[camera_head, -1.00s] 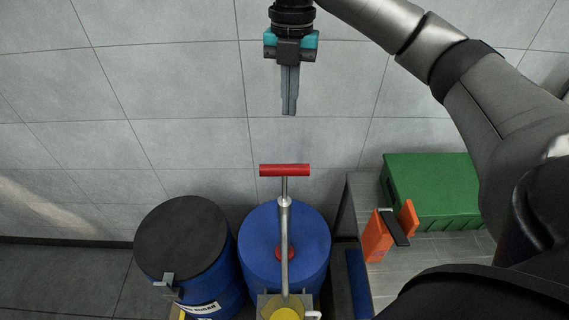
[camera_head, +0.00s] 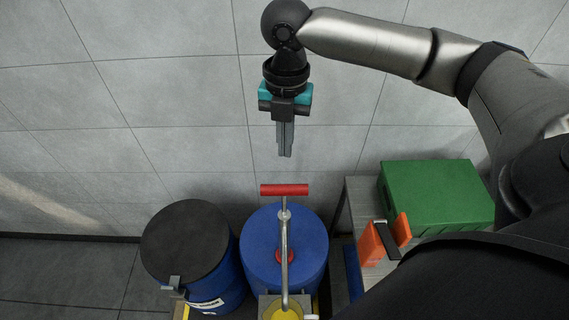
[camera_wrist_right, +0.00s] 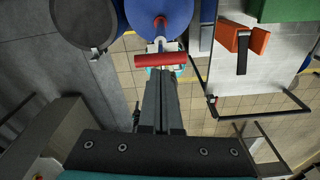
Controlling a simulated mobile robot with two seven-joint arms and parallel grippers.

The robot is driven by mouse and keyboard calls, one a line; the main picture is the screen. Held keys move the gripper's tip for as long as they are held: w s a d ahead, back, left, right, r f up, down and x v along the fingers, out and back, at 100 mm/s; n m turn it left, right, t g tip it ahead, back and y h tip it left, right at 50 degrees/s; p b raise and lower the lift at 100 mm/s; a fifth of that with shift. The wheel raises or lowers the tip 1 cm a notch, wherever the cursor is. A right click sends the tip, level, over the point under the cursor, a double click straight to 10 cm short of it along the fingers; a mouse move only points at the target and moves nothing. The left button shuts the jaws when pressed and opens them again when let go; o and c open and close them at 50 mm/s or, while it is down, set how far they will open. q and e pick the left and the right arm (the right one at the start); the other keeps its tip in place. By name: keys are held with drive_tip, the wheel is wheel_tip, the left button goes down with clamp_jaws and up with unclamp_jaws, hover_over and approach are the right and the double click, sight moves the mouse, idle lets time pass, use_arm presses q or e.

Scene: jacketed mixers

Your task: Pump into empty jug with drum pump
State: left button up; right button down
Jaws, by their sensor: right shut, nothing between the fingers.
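The drum pump has a red T-handle (camera_head: 284,190) on a metal rod and a curved metal spout pipe (camera_head: 285,250), standing on a blue drum (camera_head: 258,245). The spout ends over a jug with a yellow inside (camera_head: 284,309) at the bottom edge of the head view. My right gripper (camera_head: 286,155) is shut and empty, pointing down above the red handle and apart from it. In the right wrist view the handle (camera_wrist_right: 160,60) lies just beyond the shut fingertips (camera_wrist_right: 161,75). My left gripper is not in view.
A second blue drum with a black lid (camera_head: 185,240) stands to the left. At right, a table (camera_head: 352,215) holds a green crate (camera_head: 437,192) and an orange clamp-like item with a black strap (camera_head: 371,244). A tiled wall (camera_head: 180,100) is behind.

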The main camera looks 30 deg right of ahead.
sight(284, 187)
drive_tip(key=shift+s+a+f+p, duration=0.1)
drive_tip(key=shift+s+a+p, duration=0.2)
drive_tip(key=shift+s, duration=0.25)
drive_tip(key=shift+f, duration=0.55)
drive_tip(key=f, duration=0.2)
drive_tip(key=f+b, duration=0.1)
drive_tip(key=f, duration=0.1)
drive_tip(key=shift+s+a+f, duration=0.2)
drive_tip(key=shift+f, duration=0.05)
drive_tip(key=shift+s+f+b, duration=0.1)
drive_tip(key=shift+f+b, duration=0.6)
drive_tip(key=shift+b, duration=0.3)
